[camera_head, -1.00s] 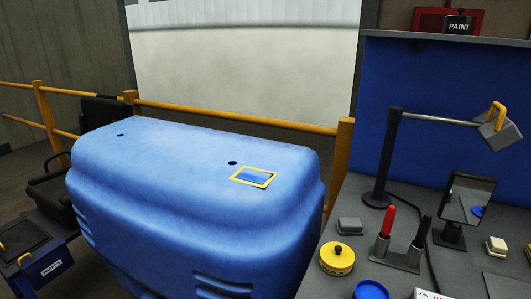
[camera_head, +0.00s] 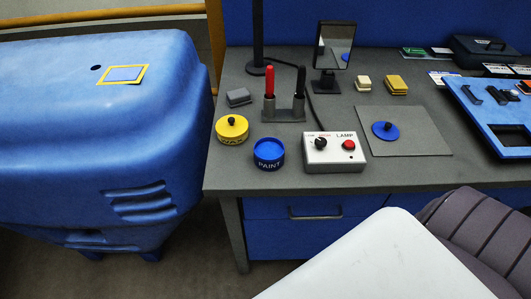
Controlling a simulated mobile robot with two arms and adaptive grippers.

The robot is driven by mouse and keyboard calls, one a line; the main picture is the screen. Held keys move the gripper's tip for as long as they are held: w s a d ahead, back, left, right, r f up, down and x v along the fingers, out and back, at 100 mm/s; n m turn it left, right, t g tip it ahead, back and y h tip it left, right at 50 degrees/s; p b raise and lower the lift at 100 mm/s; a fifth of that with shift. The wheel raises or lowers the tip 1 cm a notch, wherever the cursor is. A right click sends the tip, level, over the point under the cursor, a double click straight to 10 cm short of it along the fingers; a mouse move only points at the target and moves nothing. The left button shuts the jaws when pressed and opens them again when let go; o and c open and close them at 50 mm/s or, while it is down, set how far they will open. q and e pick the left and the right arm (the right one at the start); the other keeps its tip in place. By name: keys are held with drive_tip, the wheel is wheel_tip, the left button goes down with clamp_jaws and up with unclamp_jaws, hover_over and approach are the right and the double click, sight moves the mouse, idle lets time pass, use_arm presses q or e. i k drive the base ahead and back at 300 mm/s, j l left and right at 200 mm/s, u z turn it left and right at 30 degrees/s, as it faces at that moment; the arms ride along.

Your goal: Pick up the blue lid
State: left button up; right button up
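The blue lid (camera_head: 385,131) is a flat round disc with a black knob on top. It lies knob up on a grey mat (camera_head: 425,143) on the workbench, right of the lamp control box. The blue tin marked PAINT (camera_head: 268,155) stands open-topped near the bench's front edge, left of that box. The lid is apart from the tin. Neither of my grippers shows in the head view, so I cannot see whether they are open or shut.
A white LAMP control box (camera_head: 335,157) stands between tin and lid. A yellow lidded tin (camera_head: 231,130), pen holder (camera_head: 284,114), mirror (camera_head: 334,46), sponges and a blue tool tray (camera_head: 474,108) surround them. A large blue machine housing (camera_head: 80,150) stands left of the bench.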

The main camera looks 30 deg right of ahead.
sight(385, 131)
drive_tip(key=z, duration=2)
drive_tip(key=i+j+u, duration=0.15)
drive_tip(key=i, duration=0.25)
drive_tip(key=i+j+u, duration=0.15)
drive_tip(key=i, duration=0.3)
